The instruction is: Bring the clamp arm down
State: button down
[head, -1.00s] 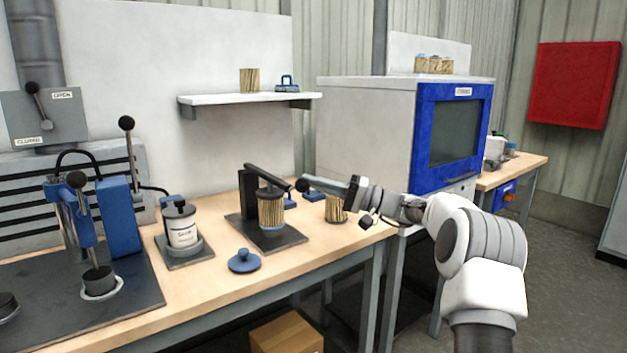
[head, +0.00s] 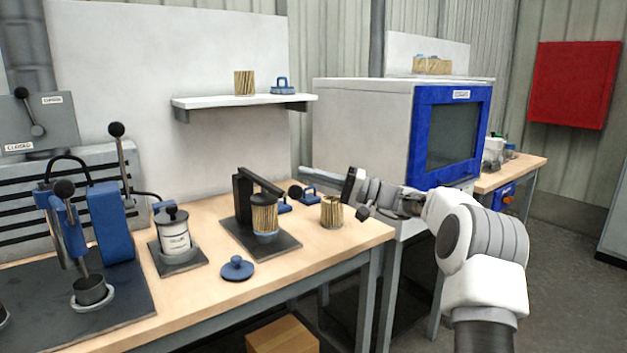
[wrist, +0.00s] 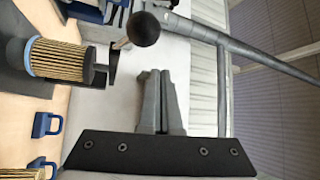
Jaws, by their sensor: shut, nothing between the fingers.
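The clamp arm (head: 262,180) is a black bar running from the top of its upright post. It lies about level over a pleated filter cartridge (head: 264,218) on a dark base plate. Its round black knob (head: 295,191) is at the free end. In the wrist view the knob (wrist: 145,28) stands beside the bar, whose black pad (wrist: 96,68) is at the cartridge's top; I cannot tell if they touch. My gripper (head: 304,169) is shut and empty, just above the knob and apart from it. Its closed fingers (wrist: 160,75) show in the wrist view.
A blue lid (head: 237,268) lies in front of the clamp stand. A second pleated filter (head: 331,211) stands at its right. A white canister (head: 173,235) and a blue press (head: 112,225) are at the left. A blue-framed cabinet (head: 405,135) stands behind my arm.

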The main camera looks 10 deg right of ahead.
jog(key=d+f+p, duration=0.1)
jog(key=d+f, duration=0.5)
jog(key=d, duration=0.1)
jog(key=shift+w+d+f+p, duration=0.2)
jog(key=shift+f+p, duration=0.1)
jog(key=shift+p, duration=0.1)
jog(key=shift+d, duration=0.1)
